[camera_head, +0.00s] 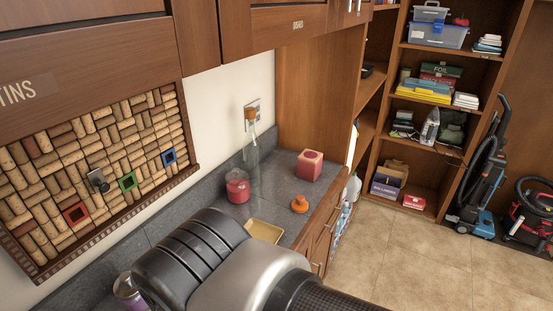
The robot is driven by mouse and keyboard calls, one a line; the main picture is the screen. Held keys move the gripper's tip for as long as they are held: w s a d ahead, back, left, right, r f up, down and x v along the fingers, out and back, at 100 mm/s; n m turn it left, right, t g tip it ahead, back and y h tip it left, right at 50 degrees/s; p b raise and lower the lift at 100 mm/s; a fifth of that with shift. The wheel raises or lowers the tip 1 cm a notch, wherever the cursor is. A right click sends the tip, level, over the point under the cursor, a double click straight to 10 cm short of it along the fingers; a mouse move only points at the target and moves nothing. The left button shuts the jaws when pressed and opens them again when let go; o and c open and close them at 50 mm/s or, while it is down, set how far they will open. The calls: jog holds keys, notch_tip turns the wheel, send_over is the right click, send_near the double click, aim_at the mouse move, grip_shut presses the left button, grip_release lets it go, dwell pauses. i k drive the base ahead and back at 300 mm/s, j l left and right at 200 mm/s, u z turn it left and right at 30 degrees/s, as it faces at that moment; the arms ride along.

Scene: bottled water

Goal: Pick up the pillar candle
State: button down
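A pinkish-red block-shaped candle (308,166) with a darker spot on top stands upright at the far end of the grey counter (272,200); it looks like the pillar candle. A second red candle, or red-filled glass jar (237,187), stands to its left, nearer the wall. The two are apart. My arm fills the bottom middle of the view, in front of the counter. My gripper is not in view, so I cannot see whether it holds anything.
A clear corked bottle (251,160) stands behind the red jar. An orange object (299,204) and a yellow tray (263,231) lie near the counter's front edge. A can (128,292) is at lower left. Cabinets hang above; a vacuum cleaner (482,182) stands at right.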

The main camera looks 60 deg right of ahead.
aim_at(309, 161)
jog(key=z, duration=2.05)
jog(key=i+l+u, duration=0.1)
jog(key=u, duration=1.15)
jog(key=i+l+u, duration=0.2)
jog(key=l+u, duration=0.25)
jog(key=l, duration=0.4)
jog(key=l+u, duration=0.45)
jog(key=l, duration=0.45)
jog(key=l+u, duration=0.45)
jog(key=l, duration=0.8)
jog(key=k+l, duration=0.15)
jog(key=l, duration=0.15)
